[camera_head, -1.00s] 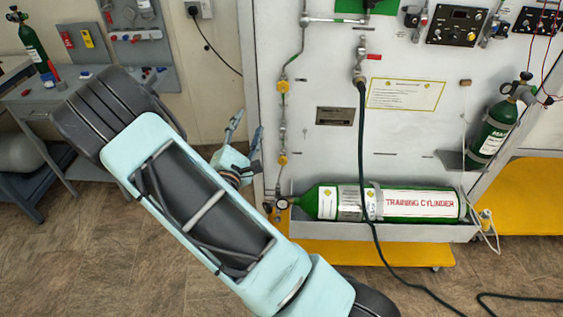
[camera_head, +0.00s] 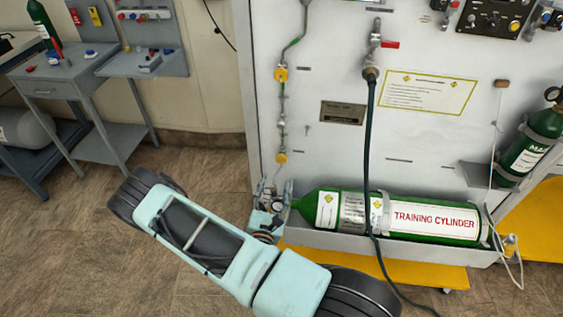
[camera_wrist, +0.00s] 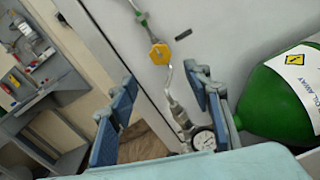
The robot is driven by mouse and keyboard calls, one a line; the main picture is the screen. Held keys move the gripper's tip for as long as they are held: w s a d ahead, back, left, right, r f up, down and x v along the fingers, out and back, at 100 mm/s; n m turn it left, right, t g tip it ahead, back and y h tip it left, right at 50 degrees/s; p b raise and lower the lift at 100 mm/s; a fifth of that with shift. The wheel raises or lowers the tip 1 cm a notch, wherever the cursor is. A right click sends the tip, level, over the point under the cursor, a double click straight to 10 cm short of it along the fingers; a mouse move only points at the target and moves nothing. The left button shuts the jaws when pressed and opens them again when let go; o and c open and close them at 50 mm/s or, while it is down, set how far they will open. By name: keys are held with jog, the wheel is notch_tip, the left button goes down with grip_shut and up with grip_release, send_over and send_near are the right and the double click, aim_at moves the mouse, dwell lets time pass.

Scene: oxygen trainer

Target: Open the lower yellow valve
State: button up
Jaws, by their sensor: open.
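The lower yellow valve (camera_head: 281,157) sits on the thin metal pipe at the left side of the white panel. The wrist view shows it as a yellow knob (camera_wrist: 160,54), above and between my fingers. My gripper (camera_head: 273,188) is open and empty, just below the valve in the head view and near the cylinder's left end. In the wrist view my gripper (camera_wrist: 157,108) has its blue finger pads spread apart, and neither touches the valve. The upper yellow valve (camera_head: 281,75) is higher on the same pipe.
A green training cylinder (camera_head: 435,218) lies right of my gripper and also shows in the wrist view (camera_wrist: 280,103). A pressure gauge (camera_wrist: 203,139) is near my right finger. A black hose (camera_head: 366,150) hangs before the panel. A grey table (camera_head: 75,73) stands at left.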

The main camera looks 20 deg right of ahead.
aim_at(281, 161)
jog(key=x, duration=1)
jog(key=shift+w+d, duration=0.25)
jog(key=shift+d, duration=0.05)
jog(key=c, duration=1.1)
jog(key=shift+n, duration=0.4)
jog(key=shift+c, duration=0.3)
jog(key=n, duration=0.3)
jog(key=shift+n+p, duration=0.35)
jog(key=shift+n, duration=0.05)
jog(key=shift+n+p, duration=0.4)
jog(key=shift+n, duration=1.8)
jog(key=shift+f, duration=0.1)
